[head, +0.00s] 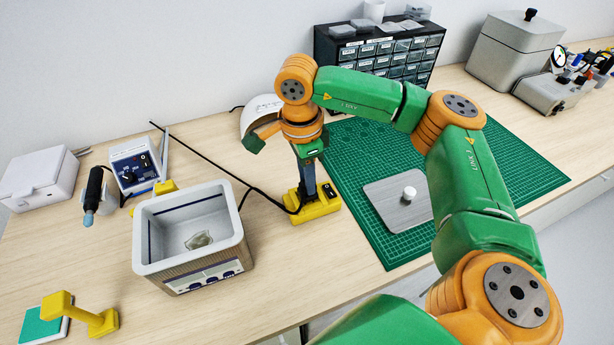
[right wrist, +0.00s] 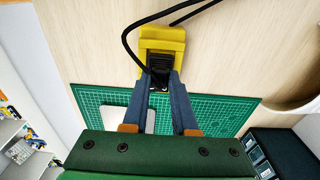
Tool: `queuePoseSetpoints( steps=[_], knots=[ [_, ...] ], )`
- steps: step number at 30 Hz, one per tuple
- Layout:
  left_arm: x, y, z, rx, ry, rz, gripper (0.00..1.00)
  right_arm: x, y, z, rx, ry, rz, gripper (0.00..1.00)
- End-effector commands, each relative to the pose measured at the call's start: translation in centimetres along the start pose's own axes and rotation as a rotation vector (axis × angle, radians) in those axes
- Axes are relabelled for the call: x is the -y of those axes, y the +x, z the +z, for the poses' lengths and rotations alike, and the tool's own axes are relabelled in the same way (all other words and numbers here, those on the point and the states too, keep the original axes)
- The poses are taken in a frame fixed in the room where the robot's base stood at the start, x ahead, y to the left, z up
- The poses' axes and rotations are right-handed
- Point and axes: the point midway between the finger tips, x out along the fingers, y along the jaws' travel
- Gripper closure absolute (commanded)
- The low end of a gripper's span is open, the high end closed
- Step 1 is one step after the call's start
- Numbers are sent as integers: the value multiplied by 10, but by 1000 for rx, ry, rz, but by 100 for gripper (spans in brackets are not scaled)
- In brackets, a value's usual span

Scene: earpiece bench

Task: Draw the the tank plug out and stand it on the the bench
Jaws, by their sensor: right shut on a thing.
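My right gripper (head: 306,190) points down over a yellow socket block (head: 322,208) on the bench (head: 270,290). In the right wrist view, my right gripper (right wrist: 161,84) is shut on a black plug (right wrist: 160,68) with a black cable looping from it. The plug is at the socket block (right wrist: 163,37); I cannot tell how deep it sits. In the head view the fingers mostly hide the plug. The tank (head: 147,262), an open grey-white tub with a wood-look front, stands left of the block. My left gripper is not in view.
A green cutting mat (head: 365,235) with a grey plate (head: 385,200) lies right of the block. A black drawer cabinet (head: 340,50) stands behind. A soldering station (head: 137,165) is at left, a yellow stand (head: 95,320) at front left. Bare bench lies in front of the block.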

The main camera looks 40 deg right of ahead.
Motion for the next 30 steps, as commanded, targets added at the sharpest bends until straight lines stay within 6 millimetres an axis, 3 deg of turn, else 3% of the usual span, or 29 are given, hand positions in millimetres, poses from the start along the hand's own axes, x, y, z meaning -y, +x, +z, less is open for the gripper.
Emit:
queuePoseSetpoints(
  steps=[30],
  knots=[
    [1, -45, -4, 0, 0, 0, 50, 0, -57, -4, 0, -1, 0, 100]
  ],
)
